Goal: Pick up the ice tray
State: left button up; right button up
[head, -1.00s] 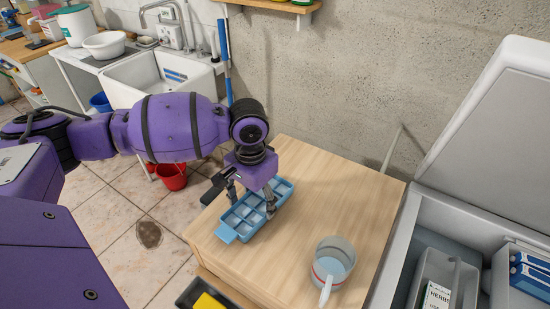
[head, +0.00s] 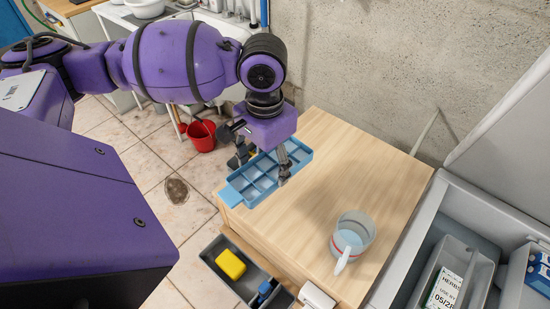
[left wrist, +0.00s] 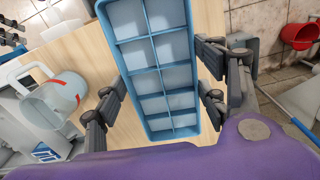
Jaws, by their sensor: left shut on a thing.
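The ice tray (head: 262,174) is blue with two rows of pale compartments and a tab at its near left end. In the head view it is above the left part of the wooden plinth top (head: 345,160), its left end reaching past the edge. My left gripper (head: 265,167) is shut on the tray, a finger on each long side. The tray also fills the middle of the left wrist view (left wrist: 152,62), with finger pads of my left gripper (left wrist: 160,75) at both sides. The tray looks raised and roughly level. My right gripper is not in view.
A clear jug (head: 353,232) with a red band stands on the plinth's near right. An open freezer chest (head: 400,262) with bins is at right. An open drawer (head: 238,290) with a yellow block (head: 230,264) is in front. A red bucket (head: 202,136) is on the floor.

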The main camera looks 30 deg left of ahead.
aim_at(248, 198)
pick_arm(q)
jog(key=shift+s+a+r+p, duration=0.15)
jog(key=shift+s+r, duration=0.4)
jog(key=shift+s, duration=0.65)
jog(key=shift+s+d+r+p, duration=0.15)
jog(key=shift+s+r, duration=0.35)
jog(key=shift+s, duration=0.7)
jog(key=shift+s+a+r+p, duration=0.2)
jog(key=shift+s+r, duration=0.35)
jog(key=shift+s, duration=0.65)
jog(key=shift+d, duration=0.1)
